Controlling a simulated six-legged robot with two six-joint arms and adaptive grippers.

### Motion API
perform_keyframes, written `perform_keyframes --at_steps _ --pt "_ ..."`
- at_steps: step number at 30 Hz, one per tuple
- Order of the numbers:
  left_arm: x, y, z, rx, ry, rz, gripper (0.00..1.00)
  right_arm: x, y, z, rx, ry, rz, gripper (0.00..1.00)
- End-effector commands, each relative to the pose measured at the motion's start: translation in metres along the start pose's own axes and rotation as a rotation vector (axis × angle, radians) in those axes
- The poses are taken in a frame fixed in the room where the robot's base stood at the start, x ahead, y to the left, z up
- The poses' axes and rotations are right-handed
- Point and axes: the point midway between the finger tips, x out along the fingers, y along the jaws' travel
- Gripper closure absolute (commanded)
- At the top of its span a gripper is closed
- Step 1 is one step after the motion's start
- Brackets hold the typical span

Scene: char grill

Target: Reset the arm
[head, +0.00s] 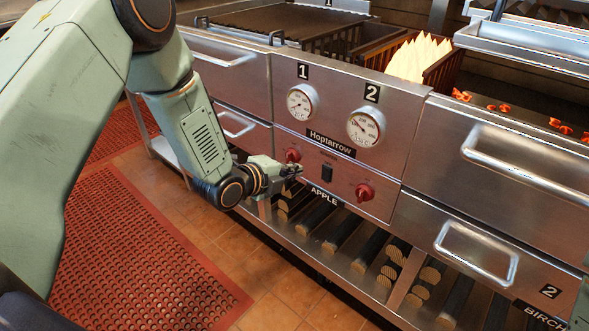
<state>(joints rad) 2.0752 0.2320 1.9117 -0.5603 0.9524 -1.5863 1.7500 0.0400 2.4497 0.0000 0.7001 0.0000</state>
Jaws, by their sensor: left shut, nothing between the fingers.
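My left arm comes in from the left in the head view. Its gripper (291,170) is shut and empty, in front of the grill's control panel. The fingertips are close to the left red knob (293,155), just below it; I cannot tell whether they touch it. A second red knob (365,192) sits to the right, with a dark switch (327,172) between the two. Two round gauges, marked 1 (301,102) and 2 (363,128), are above the knobs.
The steel grill front has drawers with bar handles (520,178) on the right. Flames (418,58) burn in an open firebox behind gauge 2. Logs (340,232) lie on the shelf below. A red perforated mat (140,255) covers the tiled floor, which is open in front.

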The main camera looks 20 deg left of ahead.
Motion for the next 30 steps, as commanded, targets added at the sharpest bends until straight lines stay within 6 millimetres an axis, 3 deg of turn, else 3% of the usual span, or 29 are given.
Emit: perform_keyframes --at_steps 8,11,14,17,23,26,30 --pt "0.000 0.000 0.000 -0.048 -0.001 0.002 1.00 0.000 0.000 0.000 0.000 -0.001 0.000 1.00" --pt "0.000 0.004 0.002 -0.189 -0.012 0.017 1.00 0.000 0.000 0.000 0.000 -0.001 0.000 1.00" --pt "-0.007 0.021 0.002 -0.427 -0.051 0.065 1.00 0.000 0.000 0.000 0.000 -0.001 0.000 1.00" --pt "-0.019 0.049 -0.004 -0.684 -0.108 0.131 1.00 0.000 0.000 0.000 0.000 0.000 0.000 1.00" --pt "-0.061 0.130 -0.030 -1.193 -0.304 0.302 1.00 0.000 0.000 0.000 0.000 0.000 0.000 1.00" --pt "-0.097 0.180 -0.050 -1.431 -0.463 0.396 1.00 0.000 0.000 0.000 0.000 -0.001 0.000 1.00" --pt "-0.159 0.243 -0.079 -1.680 -0.726 0.506 1.00 0.000 0.000 0.000 0.000 -0.001 0.000 1.00"
